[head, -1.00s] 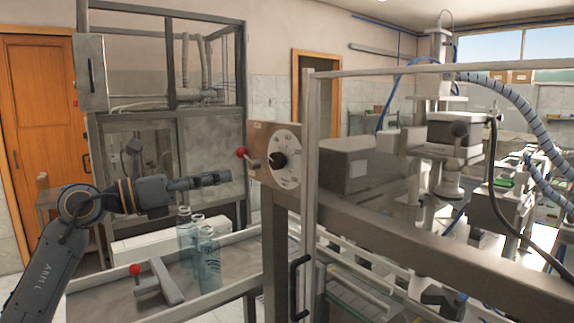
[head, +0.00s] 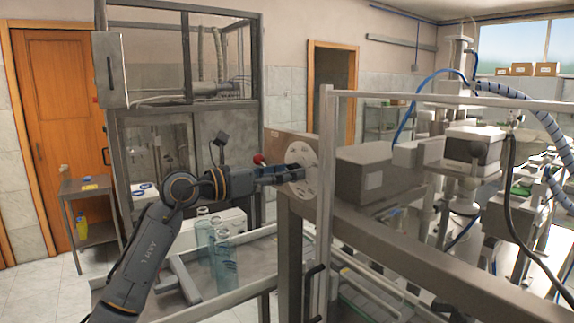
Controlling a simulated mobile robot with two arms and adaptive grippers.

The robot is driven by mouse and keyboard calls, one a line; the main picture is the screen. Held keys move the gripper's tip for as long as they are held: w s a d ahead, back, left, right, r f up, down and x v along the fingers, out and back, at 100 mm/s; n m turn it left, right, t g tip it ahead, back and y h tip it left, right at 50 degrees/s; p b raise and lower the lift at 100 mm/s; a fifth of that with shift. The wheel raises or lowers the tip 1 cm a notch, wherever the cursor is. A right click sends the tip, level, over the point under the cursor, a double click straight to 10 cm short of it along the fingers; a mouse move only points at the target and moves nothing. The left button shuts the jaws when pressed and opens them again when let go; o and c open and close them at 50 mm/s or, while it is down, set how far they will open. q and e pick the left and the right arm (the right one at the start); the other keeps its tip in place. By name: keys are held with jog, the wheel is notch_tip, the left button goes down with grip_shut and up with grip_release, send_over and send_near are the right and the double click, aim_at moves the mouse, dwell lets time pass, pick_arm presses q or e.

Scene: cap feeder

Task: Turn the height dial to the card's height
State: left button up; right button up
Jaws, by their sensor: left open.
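The height dial (head: 308,161) is a round white disc with dark markings, on a brown upright plate (head: 272,142) at the end of the machine's metal beam. My left gripper (head: 292,173) comes in from the left and its fingertips are in front of the dial's middle. The gripper is open. The dial's dark knob and part of the scale are hidden behind the fingers, and I cannot tell whether they touch the knob. I cannot make out a height card. My right gripper is not in view.
A red-balled lever (head: 259,159) is close behind my left gripper. Clear bottles (head: 224,262) stand on the metal tray (head: 255,283) below my arm. A clear-panelled guard's metal post (head: 325,200) stands just right of the dial.

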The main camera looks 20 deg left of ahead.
pick_arm(q)
jog(key=shift+w+d, duration=0.2)
jog(key=shift+d, duration=0.05)
jog(key=c, duration=1.1)
jog(key=shift+c, duration=0.2)
jog(key=shift+n, duration=0.3)
jog(key=shift+a+n+t+p, duration=0.1)
jog(key=shift+n+t+p, duration=0.2)
jog(key=shift+n+p, duration=3.95)
jog(key=shift+f+n+b, duration=0.1)
jog(key=shift+n+b, duration=0.45)
